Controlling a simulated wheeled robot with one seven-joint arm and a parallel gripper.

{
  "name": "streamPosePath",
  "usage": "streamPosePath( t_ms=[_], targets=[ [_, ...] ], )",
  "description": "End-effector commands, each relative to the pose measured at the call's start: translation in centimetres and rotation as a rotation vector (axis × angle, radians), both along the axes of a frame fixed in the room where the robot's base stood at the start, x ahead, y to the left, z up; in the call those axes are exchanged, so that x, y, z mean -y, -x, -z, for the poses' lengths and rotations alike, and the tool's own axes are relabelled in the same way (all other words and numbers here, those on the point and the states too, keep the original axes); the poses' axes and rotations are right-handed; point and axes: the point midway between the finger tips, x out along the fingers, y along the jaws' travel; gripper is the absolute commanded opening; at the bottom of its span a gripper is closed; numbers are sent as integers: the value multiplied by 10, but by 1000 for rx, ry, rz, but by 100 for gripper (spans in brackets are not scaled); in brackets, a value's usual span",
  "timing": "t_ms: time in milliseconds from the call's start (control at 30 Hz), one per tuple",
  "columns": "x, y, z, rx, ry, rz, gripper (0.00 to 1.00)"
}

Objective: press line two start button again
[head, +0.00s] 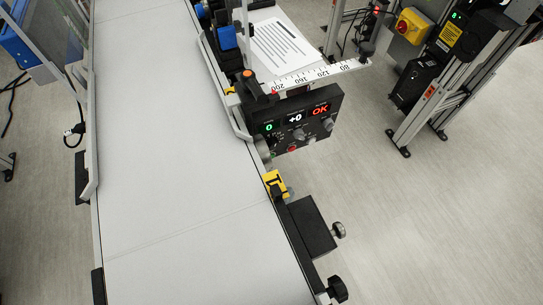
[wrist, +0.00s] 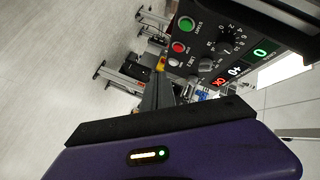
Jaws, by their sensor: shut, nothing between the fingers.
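A black control panel (head: 300,140) stands beside the belt in the head view, with a green "0", a white "+0" and a red "OK" on its displays. In the wrist view the same kind of panel (wrist: 240,42) fills the upper right. Its green start button (wrist: 187,23) is at the upper left of the panel face, with a red button (wrist: 178,47) and a white button (wrist: 174,63) below it. My gripper (wrist: 160,77) is shut and empty, its tips below these buttons in the picture and apart from the green one. I cannot read a line number.
A pale belt conveyor (head: 160,130) runs along the left of the head view. A ruler (head: 315,76) and a printed sheet (head: 283,45) lie behind the panel. Another machine stand (head: 430,100) is at the upper right. The floor at lower right is clear.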

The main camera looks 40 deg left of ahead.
Motion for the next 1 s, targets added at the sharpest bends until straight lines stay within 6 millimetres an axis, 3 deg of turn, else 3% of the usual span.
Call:
streamPosePath(
  t_ms=[600,1000],
  targets=[
    [-65,-27,0,0,0,-1,0],
    [-80,-33,0,0,0,0,0]
  ],
)
